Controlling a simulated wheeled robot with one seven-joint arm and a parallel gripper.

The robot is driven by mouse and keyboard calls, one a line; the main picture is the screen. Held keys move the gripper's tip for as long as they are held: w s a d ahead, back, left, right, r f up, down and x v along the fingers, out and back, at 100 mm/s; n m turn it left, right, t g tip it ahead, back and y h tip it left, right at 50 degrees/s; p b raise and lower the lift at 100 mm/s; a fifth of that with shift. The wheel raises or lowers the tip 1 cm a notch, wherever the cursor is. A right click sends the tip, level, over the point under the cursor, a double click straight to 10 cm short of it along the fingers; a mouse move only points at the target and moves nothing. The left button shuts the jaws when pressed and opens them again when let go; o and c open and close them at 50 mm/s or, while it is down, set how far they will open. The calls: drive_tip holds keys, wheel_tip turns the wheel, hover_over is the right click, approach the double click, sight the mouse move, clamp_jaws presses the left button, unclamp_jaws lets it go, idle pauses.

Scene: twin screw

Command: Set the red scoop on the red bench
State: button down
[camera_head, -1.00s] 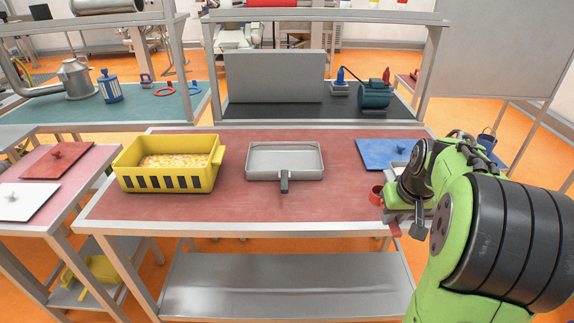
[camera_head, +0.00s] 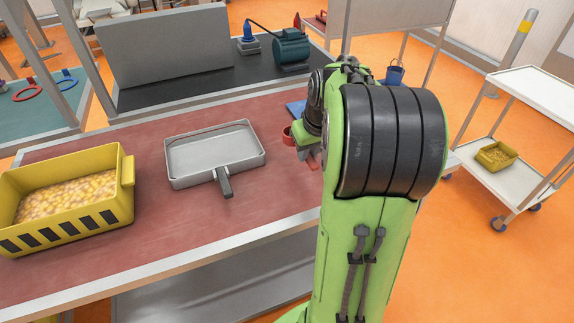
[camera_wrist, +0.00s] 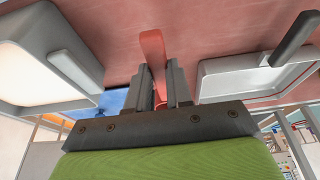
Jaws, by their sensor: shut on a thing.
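The red scoop (camera_head: 288,136) shows in the head view at the right end of the red bench (camera_head: 270,195), partly hidden by my arm. In the wrist view its flat red handle (camera_wrist: 153,48) runs between the fingers of my gripper (camera_wrist: 160,80), which is shut on it. In the head view my gripper (camera_head: 313,150) is mostly hidden behind my arm. I cannot tell whether the scoop touches the bench top. The bench's red surface also shows in the wrist view (camera_wrist: 215,25).
A grey tray with a handle (camera_head: 212,158) sits mid-bench. A yellow bin of yellowish pieces (camera_head: 122,205) stands left of it. A blue plate (camera_head: 296,107) is partly hidden behind my arm. A white trolley (camera_head: 545,95) stands on the right. Bare bench lies in front of the tray.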

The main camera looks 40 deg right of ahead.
wheel_tip(320, 180, down, 8)
drive_tip(key=shift+w+r+b, duration=0.1)
drive_tip(key=shift+r+b, duration=0.15)
drive_tip(key=shift+b, duration=0.8)
drive_tip(key=shift+r, duration=0.1)
drive_tip(key=c, duration=1.5)
unclamp_jaws()
drive_tip(key=shift+f, duration=0.2)
drive_tip(key=o, duration=0.5)
drive_tip(key=shift+r, duration=0.1)
